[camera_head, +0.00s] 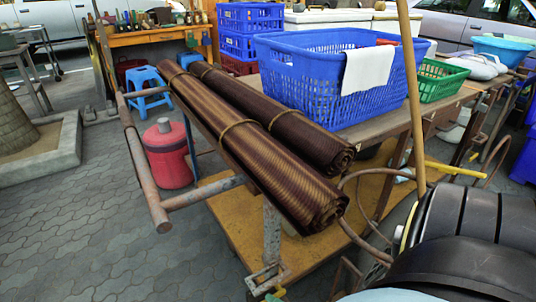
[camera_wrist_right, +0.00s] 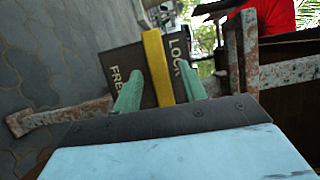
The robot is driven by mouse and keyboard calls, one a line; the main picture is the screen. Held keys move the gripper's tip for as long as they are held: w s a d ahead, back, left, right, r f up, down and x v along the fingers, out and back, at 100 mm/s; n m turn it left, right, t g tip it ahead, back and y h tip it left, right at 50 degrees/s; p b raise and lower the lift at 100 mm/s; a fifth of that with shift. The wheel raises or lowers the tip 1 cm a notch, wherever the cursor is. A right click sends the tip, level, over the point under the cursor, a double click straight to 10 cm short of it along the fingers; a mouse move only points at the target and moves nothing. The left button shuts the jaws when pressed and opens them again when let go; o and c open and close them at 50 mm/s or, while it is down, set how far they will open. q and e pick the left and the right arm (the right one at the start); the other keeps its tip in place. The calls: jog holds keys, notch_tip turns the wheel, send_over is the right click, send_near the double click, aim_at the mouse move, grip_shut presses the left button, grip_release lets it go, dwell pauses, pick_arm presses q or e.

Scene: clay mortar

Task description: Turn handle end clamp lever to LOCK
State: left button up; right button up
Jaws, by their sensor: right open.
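In the right wrist view a yellow lever (camera_wrist_right: 157,65) crosses a dark plate (camera_wrist_right: 122,60) marked LOCK on its right side and FREE on its left. The lever lies between the two words. My right gripper (camera_wrist_right: 160,90) is open, with one green finger on each side of the lever. A gap shows on both sides; I cannot tell whether either finger touches it. My left gripper is in neither view.
A wooden cart with a rusty pipe handle (camera_head: 145,180) carries rolled brown mats (camera_head: 255,155) and a blue basket (camera_head: 310,85). A red jug (camera_head: 168,155) and blue stool (camera_head: 148,85) stand beyond. Rusty bars (camera_wrist_right: 250,55) flank the plate. Paving (camera_head: 90,240) at left is clear.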

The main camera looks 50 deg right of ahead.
jog(key=s, duration=1.1)
jog(key=shift+d, duration=0.45)
